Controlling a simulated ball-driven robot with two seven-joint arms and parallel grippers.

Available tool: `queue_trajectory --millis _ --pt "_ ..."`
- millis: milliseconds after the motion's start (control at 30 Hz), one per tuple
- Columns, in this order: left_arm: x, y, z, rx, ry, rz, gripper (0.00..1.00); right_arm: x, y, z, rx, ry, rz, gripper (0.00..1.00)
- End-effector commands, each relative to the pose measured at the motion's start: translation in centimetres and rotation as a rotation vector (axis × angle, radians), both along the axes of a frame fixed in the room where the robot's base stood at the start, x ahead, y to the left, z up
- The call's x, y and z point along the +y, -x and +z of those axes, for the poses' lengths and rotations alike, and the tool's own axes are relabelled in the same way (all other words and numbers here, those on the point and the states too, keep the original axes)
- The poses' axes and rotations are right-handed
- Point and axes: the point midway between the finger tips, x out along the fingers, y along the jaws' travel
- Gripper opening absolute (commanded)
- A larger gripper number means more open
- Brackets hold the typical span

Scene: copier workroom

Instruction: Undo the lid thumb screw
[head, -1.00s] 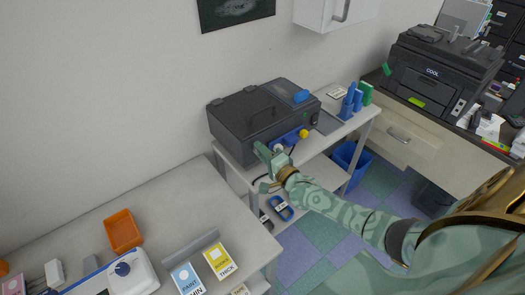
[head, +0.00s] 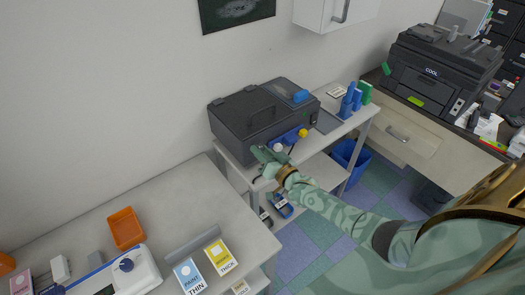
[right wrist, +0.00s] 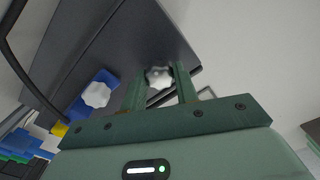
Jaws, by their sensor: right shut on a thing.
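The dark machine (head: 240,118) with a handled lid stands on the small side table. A white lobed thumb screw (right wrist: 158,77) sits between my right gripper's fingers (right wrist: 160,88) in the right wrist view, close to the dark casing. My right gripper (head: 264,157) is at the machine's front and is shut on this screw, which it hides in the head view. I cannot tell whether the screw is still threaded in. A second white knob (right wrist: 96,94) is on a blue part beside the gripper; it also shows in the head view (head: 279,147). My left gripper is not in view.
A yellow knob (head: 303,133) is on the machine's front, right of the white one. Blue and green items (head: 354,98) stand at the table's right end. A bench (head: 150,220) with an orange tray (head: 126,228) is at lower left. A blue bin (head: 348,156) stands below.

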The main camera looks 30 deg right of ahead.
Motion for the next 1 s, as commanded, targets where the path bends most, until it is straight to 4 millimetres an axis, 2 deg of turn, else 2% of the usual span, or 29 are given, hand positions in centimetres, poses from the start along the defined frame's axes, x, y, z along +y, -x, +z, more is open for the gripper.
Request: queue_trajectory --millis 1000 --pt "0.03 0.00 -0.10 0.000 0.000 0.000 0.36 0.05 -0.17 0.21 -0.081 0.960 -0.005 0.07"
